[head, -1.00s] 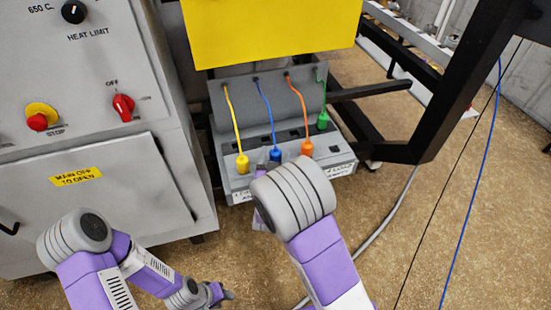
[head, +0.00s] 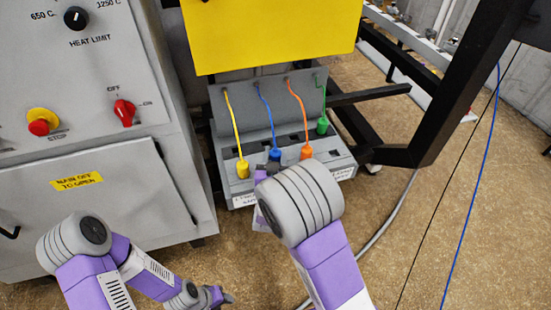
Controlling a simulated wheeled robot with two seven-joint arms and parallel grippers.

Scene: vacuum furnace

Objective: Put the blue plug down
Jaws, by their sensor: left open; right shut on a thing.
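The blue plug (head: 275,154) hangs on its blue cord at the grey socket box (head: 222,180), between the yellow plug (head: 243,169) and the orange plug (head: 307,152). My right gripper (head: 266,170) is shut on the blue plug from the front. My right wrist hides most of that gripper and the plug's lower end, so I cannot tell whether the plug touches the box. My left gripper (head: 226,298) is open and empty, low in front of the cabinet, away from the plugs.
The green plug (head: 323,125) is at the box's right end. A yellow panel (head: 270,35) overhangs the box. The grey furnace cabinet (head: 100,215) stands close on the left, a black frame (head: 440,120) on the right. The floor in front is mostly clear, with a grey cable (head: 400,210).

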